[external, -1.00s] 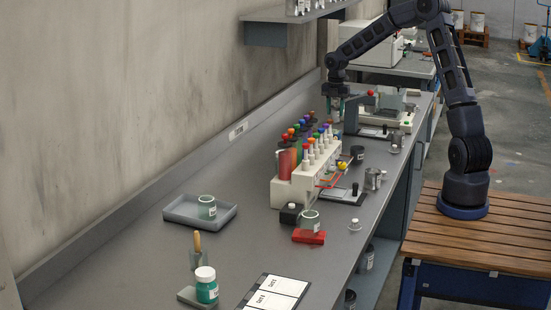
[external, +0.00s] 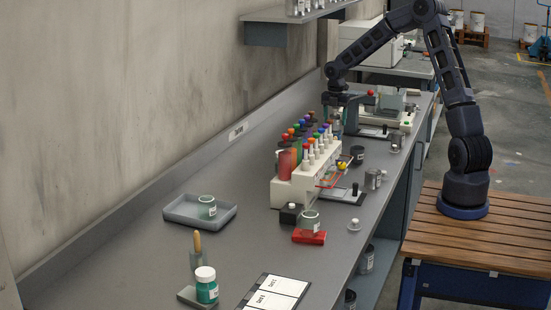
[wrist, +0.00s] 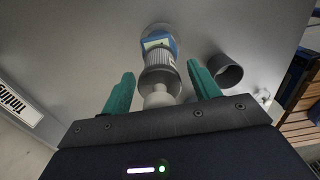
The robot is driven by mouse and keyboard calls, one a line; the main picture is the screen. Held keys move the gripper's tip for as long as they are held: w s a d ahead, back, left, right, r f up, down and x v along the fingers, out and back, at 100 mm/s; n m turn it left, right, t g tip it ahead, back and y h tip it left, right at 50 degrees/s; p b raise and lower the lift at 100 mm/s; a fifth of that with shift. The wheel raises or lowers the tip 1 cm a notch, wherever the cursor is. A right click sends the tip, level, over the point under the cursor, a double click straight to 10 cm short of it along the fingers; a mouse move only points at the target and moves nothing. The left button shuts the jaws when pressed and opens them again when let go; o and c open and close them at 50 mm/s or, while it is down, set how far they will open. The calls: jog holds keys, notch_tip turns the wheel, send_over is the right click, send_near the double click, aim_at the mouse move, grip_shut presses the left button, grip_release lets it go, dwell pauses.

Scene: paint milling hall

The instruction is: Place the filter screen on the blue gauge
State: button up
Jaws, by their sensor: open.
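My gripper (wrist: 160,72) is open, with its green fingers on either side of an upright item (wrist: 160,60) in the wrist view. This item has a white rounded knob, a ribbed grey body and a blue band with a pale label near a clear end. A gap shows between it and each finger. I cannot tell for certain whether it is the filter screen, and I cannot pick out the blue gauge. In the external view my gripper (external: 337,118) is low over the far bench, its fingers partly hidden behind the coloured-top bottles.
A dark cup (wrist: 226,70) stands right of my gripper in the wrist view. A white rack (external: 292,188) with colour-topped bottles (external: 309,139) stands on the bench. A grey tray (external: 183,212), a red block (external: 308,238) with a jar, and paper cards (external: 274,295) are nearer.

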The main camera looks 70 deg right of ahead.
notch_tip(320, 180, up, 11)
jog(key=shift+r, duration=0.15)
jog(key=shift+a+r, duration=0.1)
jog(key=shift+r, duration=0.4)
jog(key=s+a+r+m+t+h, duration=0.1)
jog(key=s+a+r+m, duration=0.4)
jog(key=a, duration=0.6)
jog(key=s+a+r+m+h, duration=0.1)
jog(key=s+a+r+m, duration=0.2)
jog(key=s+a+r, duration=0.6)
jog(key=s+a+f+m+t+y, duration=0.1)
jog(key=s+a+m, duration=0.4)
jog(key=s, duration=0.5)
jog(key=s+a+f+m+t+y, duration=0.1)
jog(key=s+a+f+m+t, duration=0.1)
jog(key=s+a+m, duration=0.3)
jog(key=s+a, duration=0.4)
jog(key=s, duration=0.2)
jog(key=shift+f+t, duration=0.3)
jog(key=shift+f, duration=0.1)
jog(key=shift+d, duration=0.1)
